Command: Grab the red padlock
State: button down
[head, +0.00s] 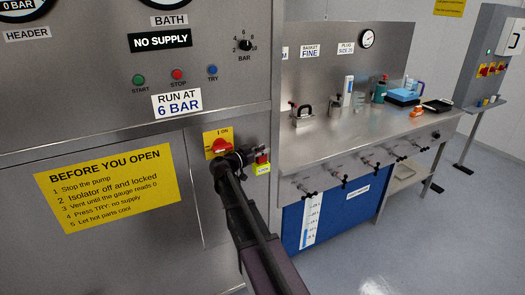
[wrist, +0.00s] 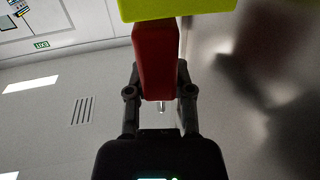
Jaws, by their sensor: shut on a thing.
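The red padlock (wrist: 153,62) is between the two fingers of my gripper (wrist: 160,82) in the wrist view, and the fingers are closed on its sides. A bit of silver metal shows at its lower end there, and a yellow-green tag (wrist: 178,8) crosses its upper end. In the head view my gripper (head: 243,155) is at the steel panel, just right of the red isolator switch. The padlock (head: 263,158) shows small at its right side, with the yellow tag (head: 262,169) below. I cannot tell whether the padlock touches the panel.
The red isolator switch (head: 217,147) on its yellow plate is close left of my gripper. A steel bench (head: 375,140) with valve handles along its front stands to the right. A blue panel (head: 340,210) is below it. Grey floor (head: 440,230) is open at the right.

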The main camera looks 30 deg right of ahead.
jog(key=s+a, duration=0.1)
jog(key=s, duration=0.6)
jog(key=s+a+r+p, duration=0.1)
jog(key=s+a, duration=0.1)
jog(key=s, duration=0.6)
jog(key=shift+s+a+r, duration=0.15)
jog(key=shift+a, duration=0.15)
jog(key=shift+r, duration=0.1)
